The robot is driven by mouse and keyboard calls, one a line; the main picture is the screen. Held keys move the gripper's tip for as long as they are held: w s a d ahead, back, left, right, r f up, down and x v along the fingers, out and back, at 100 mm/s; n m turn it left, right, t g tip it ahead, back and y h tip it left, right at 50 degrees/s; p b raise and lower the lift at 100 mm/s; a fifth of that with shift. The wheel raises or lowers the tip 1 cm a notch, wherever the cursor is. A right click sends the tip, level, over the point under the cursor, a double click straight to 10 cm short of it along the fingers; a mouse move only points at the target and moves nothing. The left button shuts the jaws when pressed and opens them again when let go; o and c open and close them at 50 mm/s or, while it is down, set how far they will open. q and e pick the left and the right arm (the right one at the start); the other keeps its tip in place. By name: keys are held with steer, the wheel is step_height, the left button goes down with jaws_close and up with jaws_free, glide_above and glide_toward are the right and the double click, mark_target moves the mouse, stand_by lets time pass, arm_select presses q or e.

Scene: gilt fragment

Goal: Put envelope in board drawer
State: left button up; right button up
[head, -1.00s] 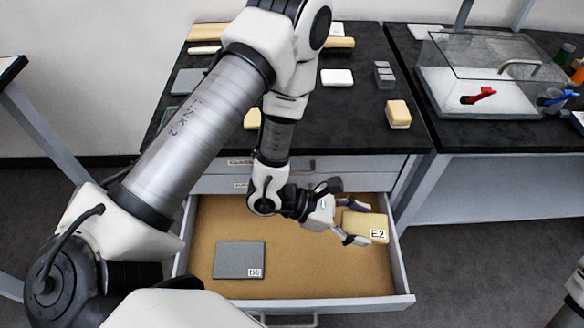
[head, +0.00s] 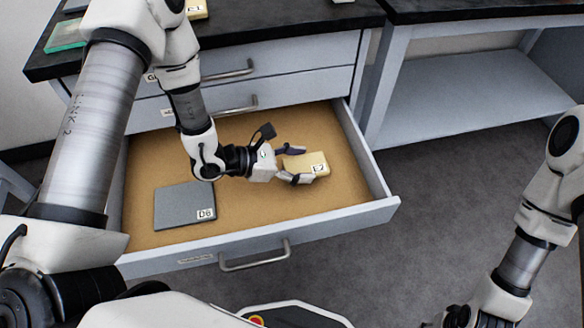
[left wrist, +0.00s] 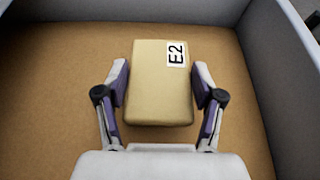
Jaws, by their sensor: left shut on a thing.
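The envelope, a thick tan packet labelled E2 (head: 308,165), is inside the open board drawer (head: 300,222), toward its right side. My left gripper (head: 291,165) is shut on it from the left. In the left wrist view the envelope (left wrist: 158,90) sits between the two fingers of my left gripper (left wrist: 160,92), with the brown drawer floor below and around it. I cannot tell whether its underside touches the floor. My right arm shows at the right edge, but its gripper is out of view.
A grey flat item labelled D6 (head: 184,206) lies on the drawer floor at the left. Two shut drawers with bar handles (head: 228,71) are above the open drawer. The black counter (head: 290,22) is over them. Bare drawer floor shows around the envelope.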

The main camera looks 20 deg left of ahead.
arm_select(q)
step_height(320, 180, down, 3)
steer(key=shift+s+f+b, duration=0.1)
steer(key=shift+b, duration=0.25)
steer(key=shift+f, duration=0.15)
steer(key=o, duration=0.9)
steer(key=shift+o, duration=0.2)
